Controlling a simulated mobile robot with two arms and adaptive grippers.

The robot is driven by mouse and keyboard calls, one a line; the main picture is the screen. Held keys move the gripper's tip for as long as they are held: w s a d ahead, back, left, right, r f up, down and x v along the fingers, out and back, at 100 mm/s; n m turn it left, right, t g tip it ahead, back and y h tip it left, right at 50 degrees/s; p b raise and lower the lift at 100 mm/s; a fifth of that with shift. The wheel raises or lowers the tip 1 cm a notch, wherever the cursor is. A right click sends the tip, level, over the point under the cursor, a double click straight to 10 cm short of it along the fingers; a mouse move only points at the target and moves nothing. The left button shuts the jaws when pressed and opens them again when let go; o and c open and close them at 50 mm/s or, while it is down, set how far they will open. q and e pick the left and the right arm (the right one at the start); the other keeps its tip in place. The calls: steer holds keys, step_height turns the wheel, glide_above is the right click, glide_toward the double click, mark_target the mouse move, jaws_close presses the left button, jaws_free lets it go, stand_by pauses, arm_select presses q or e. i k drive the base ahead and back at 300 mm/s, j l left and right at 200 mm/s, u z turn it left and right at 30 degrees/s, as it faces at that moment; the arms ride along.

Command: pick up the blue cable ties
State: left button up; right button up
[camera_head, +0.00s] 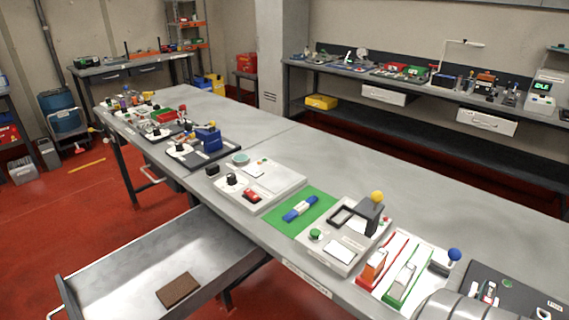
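The blue cable ties (300,208) lie as a small bundle with a pale band around the middle, on a green mat (314,199) on the long grey workbench. They lie flat and slanted across the mat, with nothing on top of them.
A white board (284,176) lies left of the mat; a grey device with a yellow knob (377,197) stands right of it. Lever fixtures (403,281) are further right. An open drawer (226,237) juts out in front, holding a brown block (178,290). Bare benchtop (330,150) lies behind.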

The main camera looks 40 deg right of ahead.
mark_target(303, 205)
steer(key=z, duration=1.55)
